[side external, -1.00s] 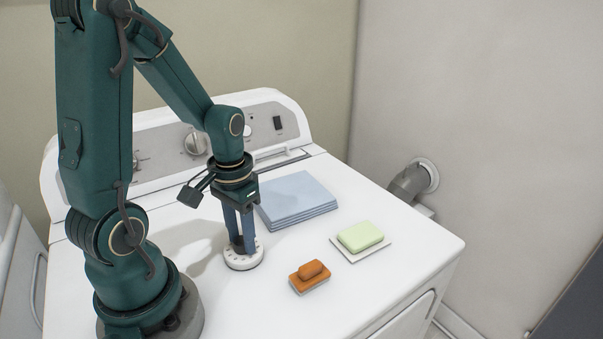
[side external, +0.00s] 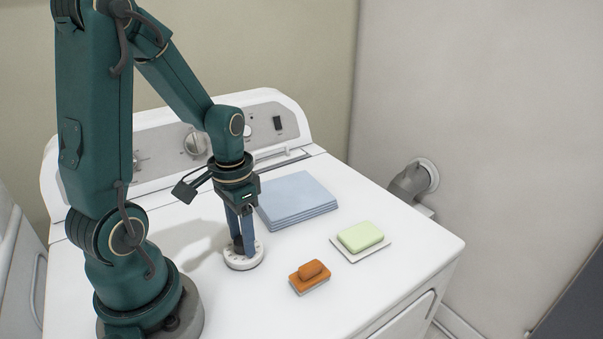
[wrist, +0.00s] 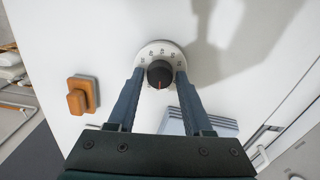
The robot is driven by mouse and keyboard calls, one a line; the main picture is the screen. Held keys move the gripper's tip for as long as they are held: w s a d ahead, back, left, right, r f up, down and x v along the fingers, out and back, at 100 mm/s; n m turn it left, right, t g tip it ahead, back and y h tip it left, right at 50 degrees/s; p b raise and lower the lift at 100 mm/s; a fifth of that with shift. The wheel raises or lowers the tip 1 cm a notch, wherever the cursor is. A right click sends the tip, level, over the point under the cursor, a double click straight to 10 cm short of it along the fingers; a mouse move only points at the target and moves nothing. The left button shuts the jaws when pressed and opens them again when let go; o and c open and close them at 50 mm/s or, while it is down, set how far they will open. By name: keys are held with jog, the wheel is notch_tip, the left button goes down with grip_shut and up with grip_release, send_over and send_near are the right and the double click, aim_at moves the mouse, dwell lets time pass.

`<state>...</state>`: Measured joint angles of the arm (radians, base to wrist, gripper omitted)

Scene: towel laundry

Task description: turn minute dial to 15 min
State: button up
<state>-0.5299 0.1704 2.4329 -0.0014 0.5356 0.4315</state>
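The minute dial is a round white numbered base (side external: 243,263) on the white machine's top, with a dark knob in its middle. In the wrist view the knob (wrist: 160,74) has a reddish pointer mark toward the bottom of the picture. Numbers show around the upper part of the base (wrist: 160,48); they are too small to read surely. My gripper (side external: 242,247) points straight down over the dial. The fingers hide parts of the base.
A folded blue towel stack (side external: 297,199) lies behind and right of the dial. An orange-brown brush-like block (side external: 310,277) and a green soap bar (side external: 360,236) on a white dish (side external: 379,249) lie right. The control panel (side external: 165,158) stands behind.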

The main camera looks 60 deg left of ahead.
jog(key=shift+o, duration=0.8)
jog(key=shift+r, duration=2.55)
jog(key=shift+w+d+r, duration=0.15)
jog(key=shift+d, duration=0.05)
jog(key=s+d+r+m+t, duration=0.1)
jog(key=s+d+r+t, duration=0.1)
jog(key=d+r+t, duration=0.3)
jog(key=d+r, duration=0.2)
jog(key=d, duration=0.2)
jog(key=shift+s+d+r+t, duration=0.15)
jog(key=shift+d+r+t, duration=0.05)
jog(key=shift+r+t, duration=0.1)
